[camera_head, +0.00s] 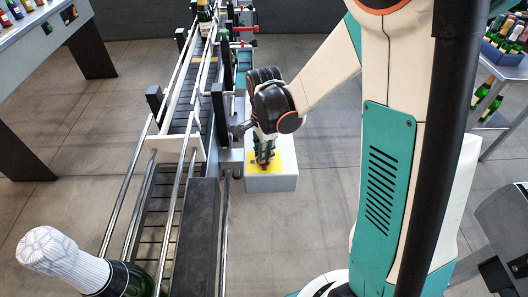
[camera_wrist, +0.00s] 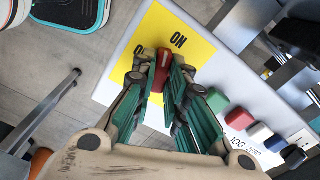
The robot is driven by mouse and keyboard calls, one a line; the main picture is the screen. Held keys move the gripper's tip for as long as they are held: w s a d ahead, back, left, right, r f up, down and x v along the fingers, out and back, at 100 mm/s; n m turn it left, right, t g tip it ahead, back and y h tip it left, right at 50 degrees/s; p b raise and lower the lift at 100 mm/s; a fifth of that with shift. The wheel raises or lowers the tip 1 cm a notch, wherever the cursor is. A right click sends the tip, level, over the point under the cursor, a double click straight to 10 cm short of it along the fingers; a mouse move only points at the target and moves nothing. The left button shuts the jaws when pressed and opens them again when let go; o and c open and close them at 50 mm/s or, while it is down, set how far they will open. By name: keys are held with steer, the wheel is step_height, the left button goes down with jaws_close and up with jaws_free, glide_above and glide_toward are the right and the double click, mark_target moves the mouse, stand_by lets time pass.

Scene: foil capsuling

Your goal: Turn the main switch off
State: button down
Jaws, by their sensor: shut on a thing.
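The main switch has a yellow plate (camera_wrist: 185,26) with a readable "ON" label and a second label starting with "O", mostly hidden by a finger. Its red handle (camera_wrist: 163,64) shows between my fingers, with its visible end just below and left of "ON" in the wrist view. My gripper (camera_wrist: 160,70) is shut on the red handle, one teal finger on each side. The handle's lower part is hidden by my fingers. In the head view my gripper (camera_head: 264,158) points down onto the yellow plate (camera_head: 280,162) atop a pale box (camera_head: 272,183).
Green, red, blue and dark buttons (camera_wrist: 257,133) sit on the panel right of the plate, near a "JOG" label. A conveyor with rails (camera_head: 180,150) runs left of the box. A foil-capped bottle (camera_head: 65,258) stands at the front left. Floor right of the box is clear.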

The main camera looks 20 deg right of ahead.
steer(key=n, duration=1.3)
steer(key=shift+n, duration=0.4)
stand_by(0.3)
steer(key=c, duration=1.6)
jaws_free()
step_height(320, 180, up, 12)
steer(key=shift+b, duration=0.3)
